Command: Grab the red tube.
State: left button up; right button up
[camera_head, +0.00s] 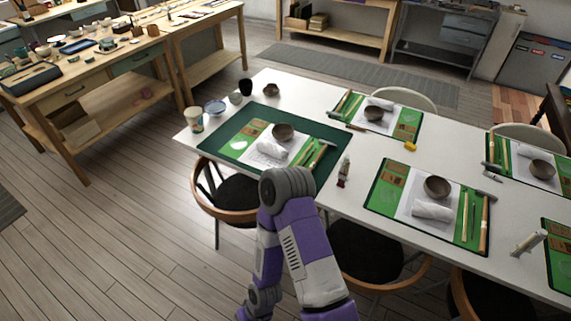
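A small upright tube (343,172), whitish with dark red near its lower end, stands on the white table (350,208) near its front edge. It is between the dark green mat at left and the green kit mat at right. One of my purple and white arms rises from the bottom centre, and its grey joint is just left of the tube in the picture. Neither of my grippers shows, so I cannot see whether they are open or shut. Nothing is seen touching the tube.
Green mats with bowls, white cloths and wooden tools cover much of the table, such as the kit mat (385,205) right of the tube. A paper cup (194,119) is at the left end. Chairs (367,250) stand along the front.

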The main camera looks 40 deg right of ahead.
aim_at(344, 172)
jog(key=u, duration=0.15)
jog(key=i, duration=1.75)
jog(key=z, duration=2.6)
